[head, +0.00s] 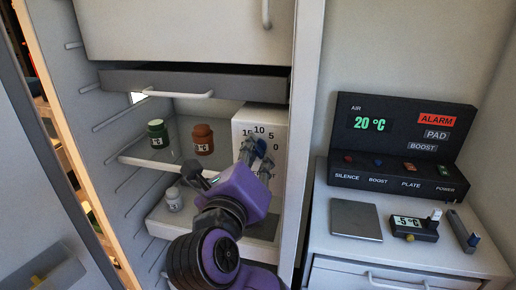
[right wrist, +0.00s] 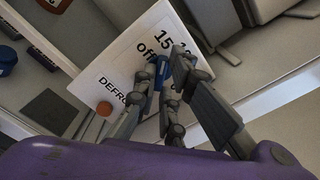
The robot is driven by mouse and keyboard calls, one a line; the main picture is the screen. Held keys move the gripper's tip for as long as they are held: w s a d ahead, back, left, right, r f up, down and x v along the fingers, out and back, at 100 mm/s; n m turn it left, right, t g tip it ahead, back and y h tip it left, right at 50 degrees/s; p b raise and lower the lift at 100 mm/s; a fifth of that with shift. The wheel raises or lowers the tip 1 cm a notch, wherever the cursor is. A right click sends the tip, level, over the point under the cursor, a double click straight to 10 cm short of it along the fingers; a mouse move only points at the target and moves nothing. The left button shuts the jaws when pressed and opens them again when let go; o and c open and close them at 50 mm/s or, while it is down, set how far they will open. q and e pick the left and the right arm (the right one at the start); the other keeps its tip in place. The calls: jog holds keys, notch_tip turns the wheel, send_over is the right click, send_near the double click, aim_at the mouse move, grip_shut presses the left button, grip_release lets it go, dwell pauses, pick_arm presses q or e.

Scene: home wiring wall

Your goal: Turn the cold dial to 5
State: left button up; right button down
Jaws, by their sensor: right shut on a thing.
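The cold dial is a blue knob (head: 261,147) on a white panel (head: 243,125) inside the open fridge. The panel carries the numbers 15, 10, 5 and 0 around the knob in the head view. My right gripper (head: 255,155) is at the panel with its fingers shut on the blue knob. In the right wrist view the blue knob (right wrist: 161,73) shows between the fingers (right wrist: 170,80), beside the words "off" and "DEFROST" on the white panel (right wrist: 150,25). The fingers hide part of the scale, so the exact setting cannot be read. My left gripper is not in view.
A green jar (head: 157,134) and a brown jar (head: 203,139) stand on the shelf left of the panel, a grey jar (head: 174,199) lower down. A black drawer (head: 190,81) is above. Right of the fridge, a control box (head: 400,146) reads 20 °C beside a thermometer (head: 408,224) reading -5 °C.

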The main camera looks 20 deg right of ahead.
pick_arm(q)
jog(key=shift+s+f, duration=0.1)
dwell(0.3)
pick_arm(e)
jog(key=shift+f+m+b, duration=0.15)
jog(key=shift+m+b, duration=0.3)
jog(key=shift+m, duration=0.25)
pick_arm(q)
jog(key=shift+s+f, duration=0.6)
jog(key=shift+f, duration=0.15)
pick_arm(e)
jog(key=shift+m, duration=0.3)
jog(key=shift+m+b, duration=0.6)
jog(key=shift+m, duration=0.2)
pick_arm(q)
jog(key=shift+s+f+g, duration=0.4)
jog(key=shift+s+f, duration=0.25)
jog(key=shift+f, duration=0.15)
